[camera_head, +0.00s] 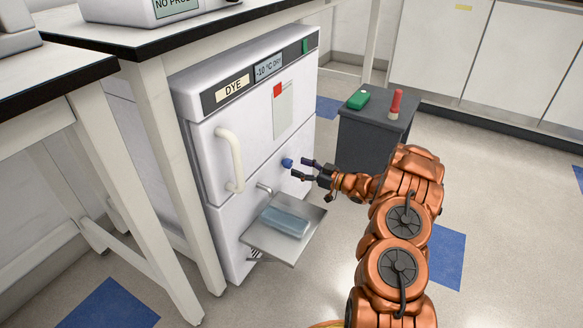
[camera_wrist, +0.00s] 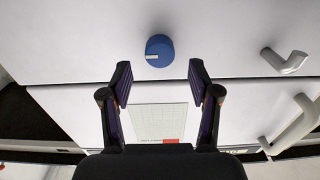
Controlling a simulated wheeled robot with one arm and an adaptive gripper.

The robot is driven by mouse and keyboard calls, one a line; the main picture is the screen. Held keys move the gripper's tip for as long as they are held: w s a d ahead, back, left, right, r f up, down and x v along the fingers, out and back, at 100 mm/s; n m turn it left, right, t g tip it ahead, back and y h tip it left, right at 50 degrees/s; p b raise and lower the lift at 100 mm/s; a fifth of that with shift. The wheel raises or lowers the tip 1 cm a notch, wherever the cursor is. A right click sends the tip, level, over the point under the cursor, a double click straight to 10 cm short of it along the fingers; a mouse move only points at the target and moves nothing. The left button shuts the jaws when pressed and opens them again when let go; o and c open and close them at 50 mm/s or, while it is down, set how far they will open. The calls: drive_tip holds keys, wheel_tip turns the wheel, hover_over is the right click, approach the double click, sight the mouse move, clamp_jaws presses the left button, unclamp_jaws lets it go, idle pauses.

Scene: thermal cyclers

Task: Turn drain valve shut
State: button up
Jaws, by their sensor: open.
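The drain valve is a round blue knob (camera_head: 287,163) on the front of the white freezer (camera_head: 203,125) labelled DYE. In the wrist view the blue knob (camera_wrist: 159,51) shows a short white mark at its left side. My gripper (camera_head: 305,168) is open in front of the knob, its fingers pointing at it. In the wrist view my gripper's fingers (camera_wrist: 160,76) stand apart on either side of the knob's line, empty. The knob lies beyond the fingertips, and I see no contact. A metal spout (camera_head: 264,189) sticks out at the knob's lower left.
A metal shelf (camera_head: 254,238) below the spout holds a bluish tray (camera_head: 285,222). A door handle (camera_head: 230,160) juts out at the left. A dark grey cabinet (camera_head: 362,138) with a green box (camera_head: 358,99) and a red-topped object (camera_head: 396,104) stands behind my arm.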

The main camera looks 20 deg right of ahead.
sight(291, 164)
drive_tip(key=shift+b+x, duration=0.75)
drive_tip(key=shift+x, duration=1.45)
drive_tip(key=shift+c, duration=0.2)
drive_tip(key=c, duration=1.1)
